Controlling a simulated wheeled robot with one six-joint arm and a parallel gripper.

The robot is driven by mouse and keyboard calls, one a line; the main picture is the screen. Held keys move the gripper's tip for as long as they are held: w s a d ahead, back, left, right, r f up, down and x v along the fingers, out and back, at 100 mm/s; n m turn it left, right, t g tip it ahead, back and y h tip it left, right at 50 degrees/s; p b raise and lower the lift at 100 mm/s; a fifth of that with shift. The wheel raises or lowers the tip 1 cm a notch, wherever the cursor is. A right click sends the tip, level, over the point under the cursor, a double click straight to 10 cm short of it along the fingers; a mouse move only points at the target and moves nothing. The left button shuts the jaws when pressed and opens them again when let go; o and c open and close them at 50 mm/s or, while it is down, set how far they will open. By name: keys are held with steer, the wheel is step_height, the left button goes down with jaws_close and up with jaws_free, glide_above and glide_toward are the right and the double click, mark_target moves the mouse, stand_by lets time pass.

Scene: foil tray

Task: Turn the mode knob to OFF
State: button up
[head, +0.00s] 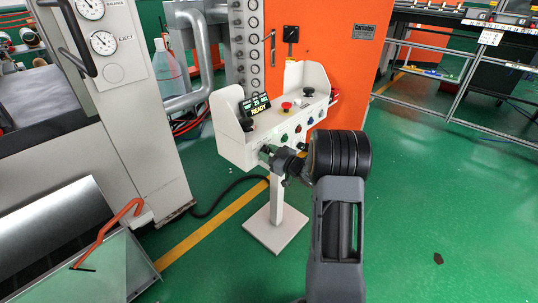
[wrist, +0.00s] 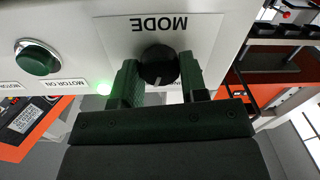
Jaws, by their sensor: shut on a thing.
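The mode knob (wrist: 159,66) is a round black knob with a pale pointer mark, under the upside-down MODE label in the wrist view. Its pointer is toward the lower part of that picture; the position names beside it are hidden by my gripper. My gripper (wrist: 157,80) has one green-padded finger on each side of the knob and is shut on it. In the head view my gripper (head: 266,152) is at the lower left of the white control box (head: 233,146), and the knob is hidden there.
A green MOTOR ON button (wrist: 37,58) and a lit green lamp (wrist: 103,88) are left of the knob in the wrist view. On the box are a red mushroom button (head: 286,106) and a READY display (head: 256,106). An orange cabinet (head: 340,80) stands behind.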

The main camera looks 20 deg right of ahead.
steer(key=n+b, duration=1.4)
steer(key=b, duration=0.1)
steer(key=shift+f+n+b, duration=0.1)
steer(key=shift+n+b, duration=0.3)
steer(key=shift+n, duration=0.3)
steer(key=o, duration=0.9)
steer(key=shift+r+p+v, duration=0.15)
steer(key=shift+p+v, duration=0.6)
steer(key=shift+v, duration=2.7)
steer(key=shift+r+p+v, duration=0.15)
steer(key=shift+p+v, duration=0.55)
steer(key=shift+v, duration=2.75)
